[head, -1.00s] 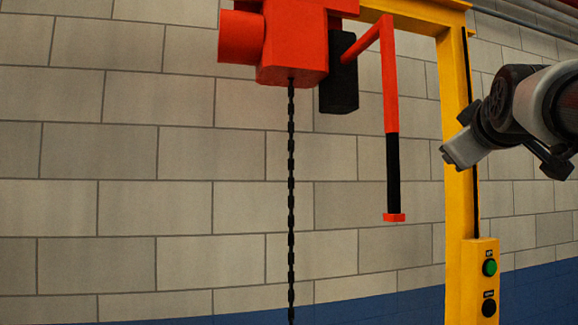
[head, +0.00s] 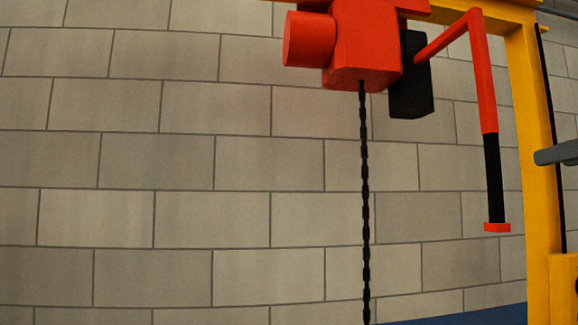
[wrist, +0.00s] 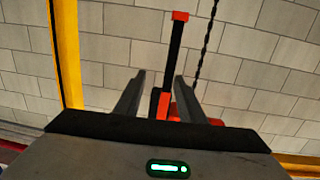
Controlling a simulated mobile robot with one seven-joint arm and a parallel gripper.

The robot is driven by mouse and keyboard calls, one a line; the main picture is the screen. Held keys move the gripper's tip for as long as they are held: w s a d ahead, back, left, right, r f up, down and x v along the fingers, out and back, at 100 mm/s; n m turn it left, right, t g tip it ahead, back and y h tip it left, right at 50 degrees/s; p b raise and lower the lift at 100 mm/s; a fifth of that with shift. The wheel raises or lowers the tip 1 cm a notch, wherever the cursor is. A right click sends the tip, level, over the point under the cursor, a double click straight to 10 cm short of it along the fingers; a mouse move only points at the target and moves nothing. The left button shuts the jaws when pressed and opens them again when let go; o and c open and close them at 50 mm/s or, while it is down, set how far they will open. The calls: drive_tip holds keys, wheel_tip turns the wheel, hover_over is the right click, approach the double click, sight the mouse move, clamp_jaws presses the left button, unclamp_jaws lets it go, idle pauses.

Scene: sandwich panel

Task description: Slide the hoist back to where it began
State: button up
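The hoist (head: 362,50) is a red block with a round red drum on its left, high in the head view. A black chain (head: 364,200) hangs from it. A red arm reaches out from its right side and bends down into a handle with a black grip (head: 491,178) and red end cap. In the wrist view the handle's black grip (wrist: 176,45) stands beyond my fingers, near the right finger. My gripper (wrist: 159,76) is open and seems empty. In the head view only a grey piece of it shows at the right edge.
A yellow post (head: 532,130) stands right of the handle, under a yellow beam. It also shows at left in the wrist view (wrist: 66,50). A yellow control box (head: 563,285) is cut off at the right edge. A block wall (head: 180,160) lies behind; the space left of the chain is clear.

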sight(487, 157)
drive_tip(key=shift+n+t+y, duration=0.3)
drive_tip(key=shift+t+y, duration=0.1)
drive_tip(key=shift+y, duration=0.2)
drive_tip(key=w+a+p, duration=0.1)
drive_tip(key=w, duration=0.4)
drive_tip(key=w+a+r+p, duration=0.1)
drive_tip(key=w, duration=0.4)
drive_tip(key=w+a+p, duration=0.1)
drive_tip(key=w, duration=0.5)
drive_tip(key=shift+w+a+r, duration=0.1)
drive_tip(key=shift+a+r, duration=0.05)
drive_tip(key=shift+r, duration=0.15)
clamp_jaws()
